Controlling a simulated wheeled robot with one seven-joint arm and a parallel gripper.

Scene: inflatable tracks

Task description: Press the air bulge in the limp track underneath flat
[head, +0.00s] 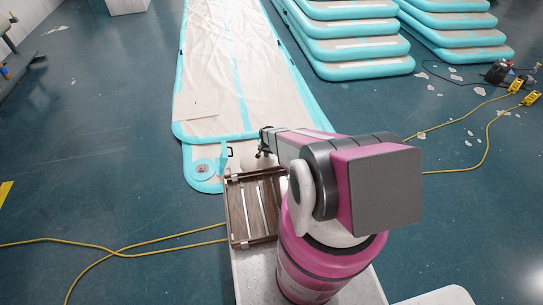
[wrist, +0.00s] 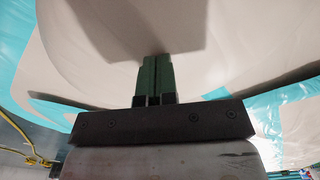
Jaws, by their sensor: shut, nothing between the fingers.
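The limp track (head: 196,180) is beige with a teal edge and lies under another track (head: 230,75); its near end with a round valve sticks out. My gripper (head: 264,151) is at the near end of the two tracks, at the right. In the wrist view its green fingers (wrist: 155,66) are together and empty, pointing at a beige surface. A rounded, swollen outline, likely the air bulge (wrist: 75,60), fills much of that view, and a dark shadow falls on it by the fingertips. I cannot tell whether the fingertips touch it. My arm hides part of the track's right side.
Stacked tracks (head: 355,52) are at the back right. Yellow cables (head: 150,243) cross the floor at left and right. The floor left of the tracks is mostly clear.

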